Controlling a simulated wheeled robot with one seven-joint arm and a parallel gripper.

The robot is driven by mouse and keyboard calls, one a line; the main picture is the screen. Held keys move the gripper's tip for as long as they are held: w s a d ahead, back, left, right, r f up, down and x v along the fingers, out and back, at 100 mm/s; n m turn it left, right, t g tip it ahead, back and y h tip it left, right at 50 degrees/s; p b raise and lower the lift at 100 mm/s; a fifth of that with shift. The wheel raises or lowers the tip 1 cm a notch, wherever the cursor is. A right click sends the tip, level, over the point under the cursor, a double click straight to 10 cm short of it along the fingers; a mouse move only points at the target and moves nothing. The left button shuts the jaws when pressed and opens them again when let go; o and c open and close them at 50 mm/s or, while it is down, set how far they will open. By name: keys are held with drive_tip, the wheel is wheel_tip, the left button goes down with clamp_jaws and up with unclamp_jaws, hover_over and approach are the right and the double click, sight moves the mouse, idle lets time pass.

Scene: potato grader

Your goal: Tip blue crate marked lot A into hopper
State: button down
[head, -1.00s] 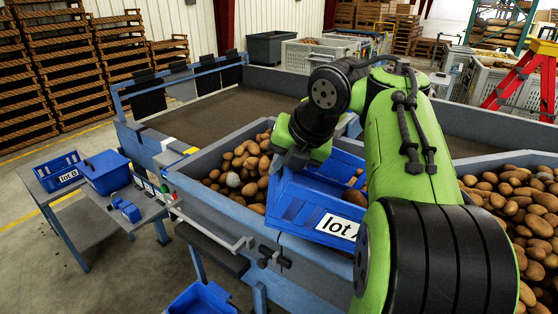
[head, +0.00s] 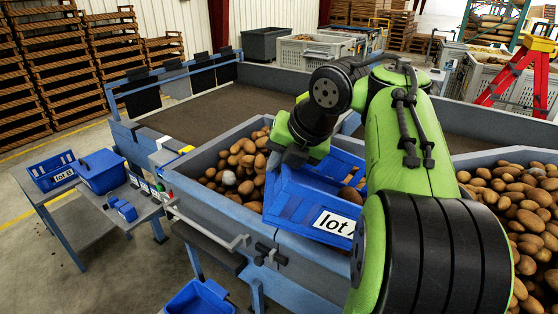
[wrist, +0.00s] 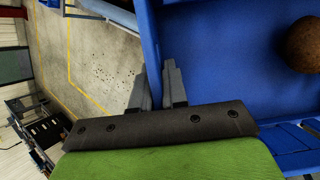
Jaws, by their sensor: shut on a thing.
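The blue crate marked lot A (head: 300,205) is over the front of the hopper (head: 205,160), tilted, with its label facing me. My gripper (head: 278,153) is shut on the crate's left wall near its upper corner. In the wrist view my gripper's fingers (wrist: 160,85) straddle the wall of the blue crate (wrist: 225,50). A potato (wrist: 304,44) shows inside it, and the head view shows a few potatoes at its right end. The hopper holds many potatoes (head: 240,165). My arm hides the crate's right end and part of the label.
A blue crate marked lot B (head: 50,172) and another blue bin (head: 103,171) stand on the side table at left. A further blue bin (head: 200,298) is low in front of the hopper. A rail (head: 210,238) runs along the hopper's front. A red ladder (head: 520,75) stands at back right.

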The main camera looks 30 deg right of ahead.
drive_tip(key=s+d+r+m+t+y+p, duration=0.1)
drive_tip(key=s+d+r+t+y+p, duration=0.2)
drive_tip(key=p, duration=0.9)
drive_tip(key=s+d+r, duration=0.1)
drive_tip(key=d+r, duration=0.2)
drive_tip(key=r, duration=0.2)
drive_tip(key=shift+s+d+r+y, duration=0.2)
drive_tip(key=shift+d+y, duration=0.1)
drive_tip(key=shift+f, duration=0.1)
drive_tip(key=shift+p, duration=0.3)
